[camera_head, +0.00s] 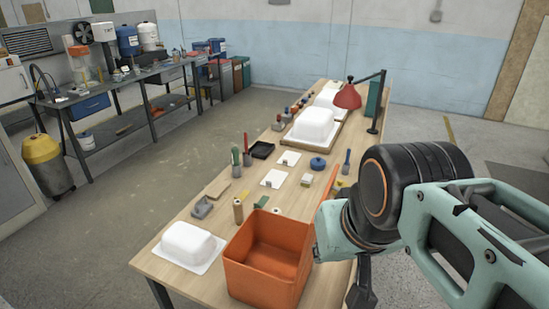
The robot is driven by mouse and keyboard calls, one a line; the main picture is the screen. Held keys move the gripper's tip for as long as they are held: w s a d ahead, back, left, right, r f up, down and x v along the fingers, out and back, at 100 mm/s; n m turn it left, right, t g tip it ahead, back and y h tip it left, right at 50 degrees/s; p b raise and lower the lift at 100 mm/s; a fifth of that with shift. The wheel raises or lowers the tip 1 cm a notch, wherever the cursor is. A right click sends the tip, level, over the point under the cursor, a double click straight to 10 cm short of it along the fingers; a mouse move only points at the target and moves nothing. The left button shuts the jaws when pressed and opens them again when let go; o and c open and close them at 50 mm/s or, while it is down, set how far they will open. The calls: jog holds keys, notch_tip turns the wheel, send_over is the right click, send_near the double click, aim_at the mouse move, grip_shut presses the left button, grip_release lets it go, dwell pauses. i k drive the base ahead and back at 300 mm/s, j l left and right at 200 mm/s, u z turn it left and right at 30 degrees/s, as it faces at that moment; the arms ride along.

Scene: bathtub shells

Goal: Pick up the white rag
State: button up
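Several small flat white pieces lie mid-table, and I cannot tell for sure which is the rag. My arm comes in from the right, above the table's near right side. Only a dark part of my gripper (361,288) shows below the wrist, right of the orange bin. Its fingers are mostly hidden, and I see nothing held.
An orange open bin (268,290) stands at the table's near end, beside a white tub shell (187,243). Another shell (313,123) sits farther back, near a red lamp (347,97). A blue round item (317,163), a black tray (262,149) and upright tools surround the white pieces.

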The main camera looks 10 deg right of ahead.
aim_at(307, 180)
jog(key=k+l, duration=0.2)
jog(key=k, duration=0.3)
jog(key=k+l, duration=0.15)
jog(key=l, duration=0.15)
jog(key=k+l, duration=0.15)
jog(key=i+l+u, duration=0.1)
jog(key=u, duration=0.35)
jog(key=l+u, duration=0.2)
jog(key=u, duration=0.25)
jog(key=i+l+u, duration=0.15)
jog(key=l+u, duration=0.15)
jog(key=i+l+u, duration=0.25)
jog(key=l, duration=0.15)
jog(key=l+u, duration=0.45)
jog(key=l, duration=1.05)
jog(key=i, duration=0.05)
